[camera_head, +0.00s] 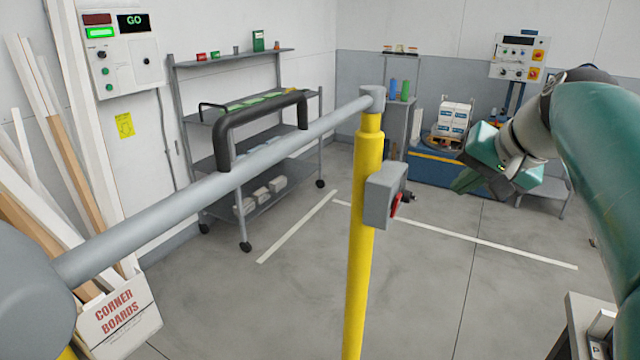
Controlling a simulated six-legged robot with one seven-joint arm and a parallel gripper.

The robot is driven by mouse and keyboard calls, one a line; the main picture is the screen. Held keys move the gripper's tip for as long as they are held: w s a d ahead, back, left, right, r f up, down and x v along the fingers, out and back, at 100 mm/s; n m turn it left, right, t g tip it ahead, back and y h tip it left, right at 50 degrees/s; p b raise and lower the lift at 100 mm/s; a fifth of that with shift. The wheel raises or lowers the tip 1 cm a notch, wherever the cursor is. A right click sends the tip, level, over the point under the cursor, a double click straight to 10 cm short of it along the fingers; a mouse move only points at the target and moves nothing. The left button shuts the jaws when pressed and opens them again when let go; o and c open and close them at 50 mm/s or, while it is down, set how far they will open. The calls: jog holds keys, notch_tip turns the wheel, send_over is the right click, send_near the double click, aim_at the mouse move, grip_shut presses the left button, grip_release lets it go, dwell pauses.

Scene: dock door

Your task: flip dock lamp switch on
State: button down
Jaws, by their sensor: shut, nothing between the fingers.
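A grey control box (122,52) hangs on the left wall, with a lit green "GO" display, red and green lights and small dark knobs. A second grey panel (518,57) stands at the back right, with a dark display, knobs and yellow-and-red buttons. I cannot tell which control is the dock lamp switch, or its position. My gripper (466,183) is at the right, shut and empty, its fingers pointing down and left. It appears in front of the back area, apart from both panels.
A grey barrier arm (270,155) with a black handle crosses the left foreground to a yellow post (366,230) with a grey latch box (384,196). Behind are a shelf cart (262,160) and a blue platform (440,170) with boxes. Corner boards (118,315) lean at left. Middle floor is clear.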

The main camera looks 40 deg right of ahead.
send_near(397, 206)
jog(key=w+d+f, duration=0.2)
jog(key=f, duration=0.1)
jog(key=w+f, duration=0.1)
jog(key=shift+w+d+f, duration=0.15)
jog(key=shift+d+f, duration=0.25)
dwell(0.4)
jog(key=shift+w+a+r+g, duration=0.1)
jog(key=shift+w+a+g, duration=0.05)
jog(key=shift+w+g, duration=0.2)
jog(key=shift+w+r, duration=0.1)
